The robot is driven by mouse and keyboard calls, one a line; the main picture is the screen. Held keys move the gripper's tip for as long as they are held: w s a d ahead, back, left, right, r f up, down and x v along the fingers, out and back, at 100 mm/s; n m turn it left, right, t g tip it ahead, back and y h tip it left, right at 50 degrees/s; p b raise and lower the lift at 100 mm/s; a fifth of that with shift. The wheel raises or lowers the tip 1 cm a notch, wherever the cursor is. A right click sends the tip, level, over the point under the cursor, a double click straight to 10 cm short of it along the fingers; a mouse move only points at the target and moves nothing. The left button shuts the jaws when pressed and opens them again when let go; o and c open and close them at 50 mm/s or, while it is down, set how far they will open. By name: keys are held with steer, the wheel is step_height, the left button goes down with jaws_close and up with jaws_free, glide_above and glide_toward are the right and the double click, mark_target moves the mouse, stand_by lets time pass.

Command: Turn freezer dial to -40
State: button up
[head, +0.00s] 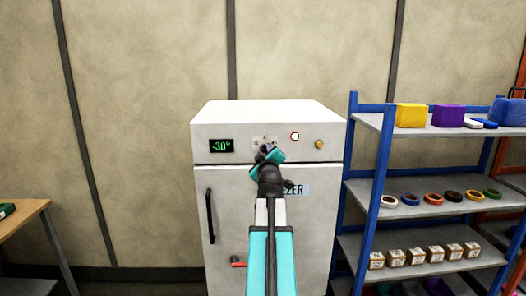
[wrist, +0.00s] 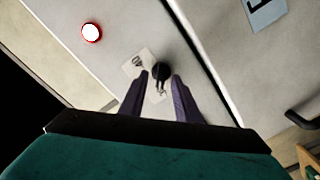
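The white freezer (head: 215,180) stands against the wall. Its green display (head: 221,146) reads -30°. The black dial (wrist: 161,72) sits on a pale label plate (wrist: 134,65) in the wrist view; in the head view my arm mostly hides it. My gripper (head: 267,150) is at the upper front panel, in front of the dial. In the wrist view my gripper (wrist: 160,76) has its two purple fingers apart, one on each side of the dial, with a gap showing. I cannot tell how deep the fingertips reach around it.
A round red-rimmed white button (head: 295,135) and a yellowish knob (head: 319,144) are right of the dial. A black door handle (head: 210,216) is lower left. A blue shelf rack (head: 385,165) stands close on the right, and a wooden table (head: 27,214) is at left.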

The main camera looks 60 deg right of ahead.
steer(key=shift+w+d, duration=0.3)
steer(key=shift+d, duration=0.1)
